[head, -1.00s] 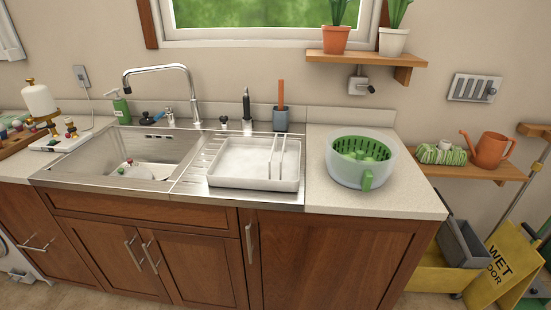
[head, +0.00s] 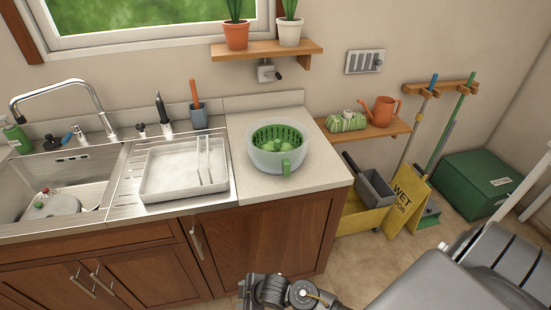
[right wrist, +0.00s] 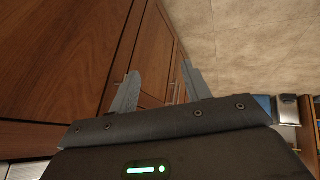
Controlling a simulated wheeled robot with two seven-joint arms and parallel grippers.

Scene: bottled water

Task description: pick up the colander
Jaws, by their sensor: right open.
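The colander (head: 280,134) is a green slotted basket set inside a pale translucent bowl with a green handle at its front. It stands upright on the pale counter right of the sink, and green items show inside it. In the right wrist view my right gripper (right wrist: 160,88) is open, with nothing between its two fingers. It points along brown cabinet fronts and the floor, and the colander is out of that view. In the head view a grey arm link of mine shows at lower right and a dark arm joint of mine at bottom centre, below the counter. My left gripper is not seen.
A white dish tray (head: 184,168) sits left of the colander, beside the sink (head: 25,192). A utensil cup (head: 198,117) stands behind. The counter (head: 315,172) ends just right of the colander. A yellow wet-floor sign (head: 405,202) and a wall shelf (head: 370,138) are further right.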

